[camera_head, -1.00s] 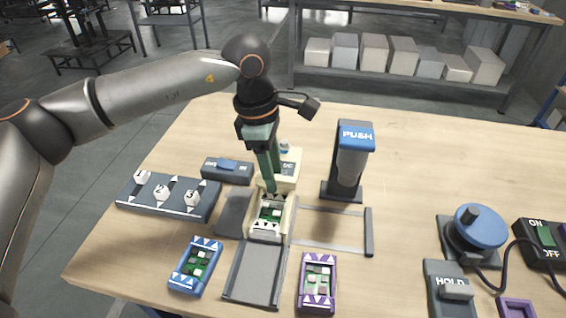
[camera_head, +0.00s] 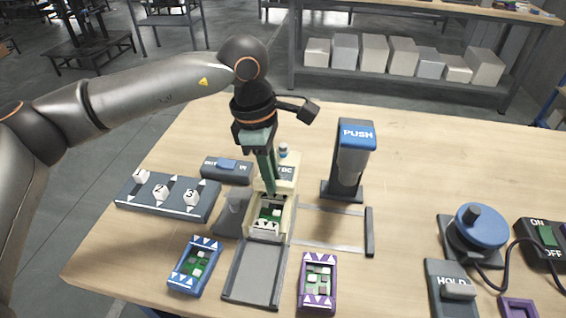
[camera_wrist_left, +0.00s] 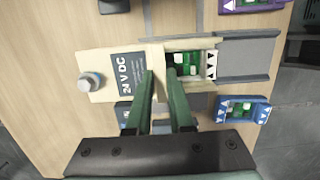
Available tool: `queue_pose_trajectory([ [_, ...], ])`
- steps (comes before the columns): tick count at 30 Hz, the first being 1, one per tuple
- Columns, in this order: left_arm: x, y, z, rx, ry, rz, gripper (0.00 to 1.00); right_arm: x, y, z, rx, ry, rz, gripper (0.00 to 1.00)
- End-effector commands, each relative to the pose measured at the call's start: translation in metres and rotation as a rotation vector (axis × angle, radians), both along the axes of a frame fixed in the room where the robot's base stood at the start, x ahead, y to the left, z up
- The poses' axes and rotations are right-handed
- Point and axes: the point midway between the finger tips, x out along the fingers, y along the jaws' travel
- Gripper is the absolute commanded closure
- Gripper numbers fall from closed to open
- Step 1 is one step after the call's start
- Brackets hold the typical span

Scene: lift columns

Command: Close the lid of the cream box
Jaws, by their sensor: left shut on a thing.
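The cream box (camera_head: 252,222) stands mid-table in the head view, its top open in front, with a green circuit board (camera_head: 270,212) showing inside. Behind it is a cream part with a dark "24 V DC" label (camera_wrist_left: 127,73) and a round metal knob (camera_wrist_left: 90,82). My left gripper (camera_head: 273,191) points down at the back edge of the open part. In the left wrist view its fingers (camera_wrist_left: 161,78) are close together on a narrow cream strip beside the label. The fingers partly hide that strip, so I cannot tell whether it belongs to the lid. My right gripper is out of view.
A grey tray (camera_head: 236,288) adjoins the box in front, between blue (camera_head: 180,282) and purple (camera_head: 305,290) board holders. A numbered rack (camera_head: 140,198) lies left, a PUSH post (camera_head: 357,135) behind right, and a grey frame (camera_head: 369,232) right of the box.

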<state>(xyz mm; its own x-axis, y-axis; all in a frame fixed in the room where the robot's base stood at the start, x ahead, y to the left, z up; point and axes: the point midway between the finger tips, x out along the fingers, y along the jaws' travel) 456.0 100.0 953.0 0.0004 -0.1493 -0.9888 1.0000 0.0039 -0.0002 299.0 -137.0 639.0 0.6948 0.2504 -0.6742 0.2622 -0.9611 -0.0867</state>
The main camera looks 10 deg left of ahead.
Motion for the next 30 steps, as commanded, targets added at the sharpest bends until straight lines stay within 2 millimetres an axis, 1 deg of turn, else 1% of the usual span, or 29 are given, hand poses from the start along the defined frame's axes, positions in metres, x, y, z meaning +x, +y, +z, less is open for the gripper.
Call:
queue_pose_trajectory([
  [30,-0.062,0.0,-0.001,-0.002,0.0,-0.002,1.0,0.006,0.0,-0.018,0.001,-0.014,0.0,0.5],
])
